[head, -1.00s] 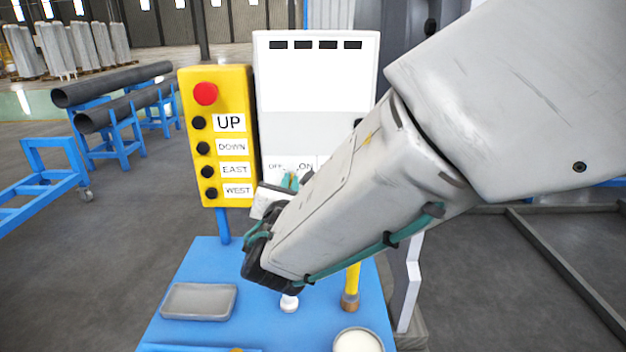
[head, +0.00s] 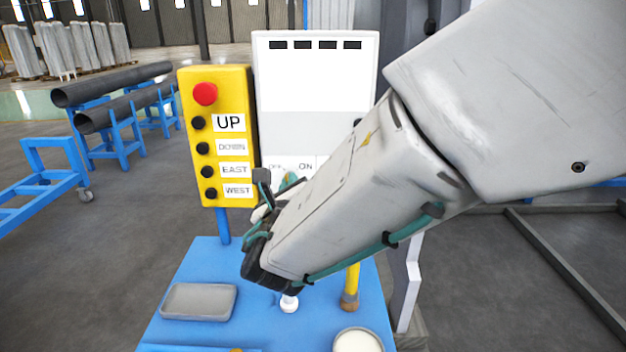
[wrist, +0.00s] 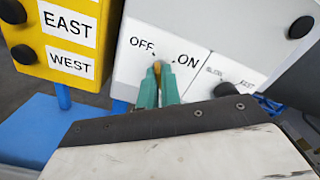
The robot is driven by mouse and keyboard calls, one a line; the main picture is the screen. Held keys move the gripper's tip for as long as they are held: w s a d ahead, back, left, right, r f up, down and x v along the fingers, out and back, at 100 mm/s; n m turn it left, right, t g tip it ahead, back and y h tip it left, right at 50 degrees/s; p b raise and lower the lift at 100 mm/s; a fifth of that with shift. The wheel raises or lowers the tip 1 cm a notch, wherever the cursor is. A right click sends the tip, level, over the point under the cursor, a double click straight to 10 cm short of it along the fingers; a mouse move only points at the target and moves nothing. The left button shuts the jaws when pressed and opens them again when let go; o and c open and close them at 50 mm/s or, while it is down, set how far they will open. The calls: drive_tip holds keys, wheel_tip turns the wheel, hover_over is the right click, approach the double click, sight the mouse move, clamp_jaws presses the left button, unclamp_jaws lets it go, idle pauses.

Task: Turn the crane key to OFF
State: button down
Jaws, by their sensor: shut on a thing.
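The white control box (head: 315,120) stands behind the blue table, with OFF and ON labels low on its front. In the wrist view the small yellowish key (wrist: 157,67) sits on the box face (wrist: 135,72), just below and between OFF and ON. My gripper (wrist: 158,82) has its teal fingers shut on the key. The fingers cover most of it, so I cannot tell which label it points to. In the head view my gripper (head: 289,182) is at the lower front of the box, and my arm hides part of the labels.
A yellow pendant (head: 218,135) with a red button and several black buttons stands close left of my gripper. A black knob (wrist: 225,90) is right of the key, by SLOW and FAST labels. A grey tray (head: 198,302) and a white-topped round container (head: 358,340) are on the blue table (head: 205,260).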

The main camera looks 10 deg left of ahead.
drive_tip(key=shift+n, duration=1.1)
drive_tip(key=shift+a, duration=0.1)
drive_tip(key=c, duration=1.6)
unclamp_jaws()
drive_tip(key=shift+s, duration=0.15)
drive_tip(key=v, duration=0.7)
drive_tip(key=shift+s, duration=0.3)
